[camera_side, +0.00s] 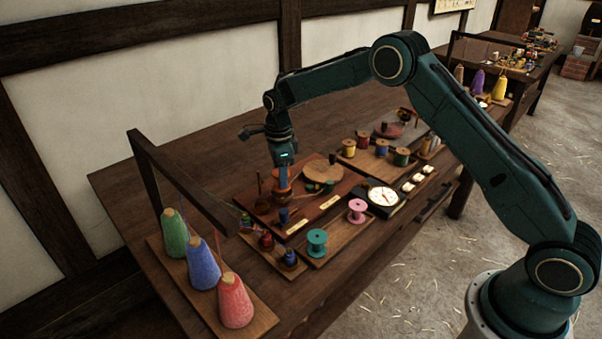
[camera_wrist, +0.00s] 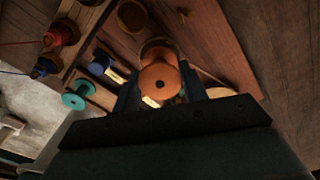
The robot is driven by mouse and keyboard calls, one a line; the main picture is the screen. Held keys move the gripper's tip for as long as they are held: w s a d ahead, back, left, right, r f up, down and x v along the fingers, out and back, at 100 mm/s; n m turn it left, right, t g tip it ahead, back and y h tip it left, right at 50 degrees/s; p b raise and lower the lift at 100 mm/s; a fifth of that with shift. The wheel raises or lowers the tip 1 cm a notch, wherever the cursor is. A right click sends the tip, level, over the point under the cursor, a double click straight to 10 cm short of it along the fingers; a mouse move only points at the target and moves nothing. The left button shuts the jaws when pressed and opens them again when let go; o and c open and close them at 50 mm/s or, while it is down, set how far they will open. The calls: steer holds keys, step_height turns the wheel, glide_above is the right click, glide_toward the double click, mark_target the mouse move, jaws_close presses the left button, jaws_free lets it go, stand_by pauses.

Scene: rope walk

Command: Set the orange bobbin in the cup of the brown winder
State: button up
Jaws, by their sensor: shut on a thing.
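My gripper (camera_side: 283,178) points down over the dark reddish-brown board (camera_side: 265,211) in the side view. It is shut on the orange bobbin (camera_side: 283,196), whose lower part shows beneath the fingers. I cannot tell whether the bobbin touches anything below. A round brown piece (camera_wrist: 132,15) lies beyond it in the wrist view. I cannot tell for sure which piece is the brown winder's cup.
A teal spool (camera_side: 316,242) and a pink spool (camera_side: 357,210) stand on a board in front. A round wooden disc (camera_side: 322,170) lies just right of the gripper. A white dial (camera_side: 383,196) is farther right. Tall cones (camera_side: 203,263) and a dark frame (camera_side: 180,178) stand left.

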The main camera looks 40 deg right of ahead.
steer(key=shift+f, duration=1)
stand_by(0.6)
steer(key=o, duration=1.2)
steer(key=shift+o, duration=0.2)
steer(key=shift+r, duration=0.1)
steer(key=shift+r, duration=3.95)
